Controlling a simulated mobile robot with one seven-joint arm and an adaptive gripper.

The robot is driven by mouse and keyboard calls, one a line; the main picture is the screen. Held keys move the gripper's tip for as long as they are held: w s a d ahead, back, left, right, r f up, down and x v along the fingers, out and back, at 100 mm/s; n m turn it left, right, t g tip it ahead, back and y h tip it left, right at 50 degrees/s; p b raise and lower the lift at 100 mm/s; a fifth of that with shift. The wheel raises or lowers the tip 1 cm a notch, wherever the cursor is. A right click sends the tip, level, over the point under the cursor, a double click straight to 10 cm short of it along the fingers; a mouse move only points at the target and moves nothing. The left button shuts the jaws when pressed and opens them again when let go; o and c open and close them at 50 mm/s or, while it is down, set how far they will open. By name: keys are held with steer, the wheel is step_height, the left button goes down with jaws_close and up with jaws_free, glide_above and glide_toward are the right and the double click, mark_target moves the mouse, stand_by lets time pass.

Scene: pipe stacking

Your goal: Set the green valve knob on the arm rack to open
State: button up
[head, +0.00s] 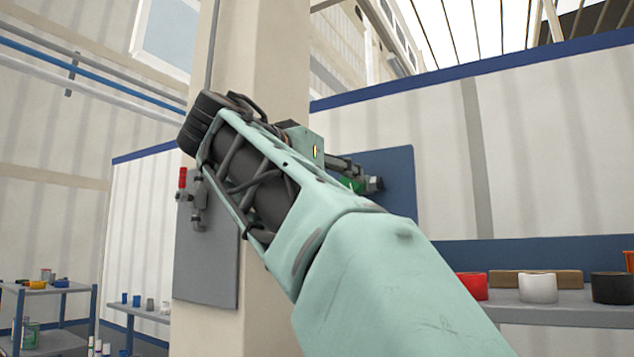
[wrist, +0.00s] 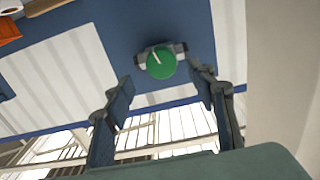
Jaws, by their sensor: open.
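The green valve knob (wrist: 161,63) is round with a white pointer line and sits on a grey pipe fitting on a blue panel (wrist: 112,30). In the wrist view the pointer line runs toward the top, leaning slightly left. My gripper (wrist: 160,76) is open, with one finger to the left of the knob and one to the right. Gaps show between the fingers and the knob, and nothing is held. In the head view the blue panel (head: 400,170) stands behind my arm. Only a sliver of the green knob (head: 350,184) shows there, mostly hidden by my gripper.
A grey panel (head: 212,265) with a red-handled valve (head: 183,178) is on the beige column at left. A shelf (head: 545,312) at lower right holds red, white and black rolls. An orange thing (wrist: 8,30) shows at the wrist view's upper left.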

mark_target(353, 183)
steer(key=p+x, duration=0.1)
steer(key=x, duration=0.5)
steer(key=shift+w+d+p, duration=0.2)
steer(key=shift+w+p, duration=0.1)
steer(key=c, duration=1.2)
steer(key=shift+o, duration=0.2)
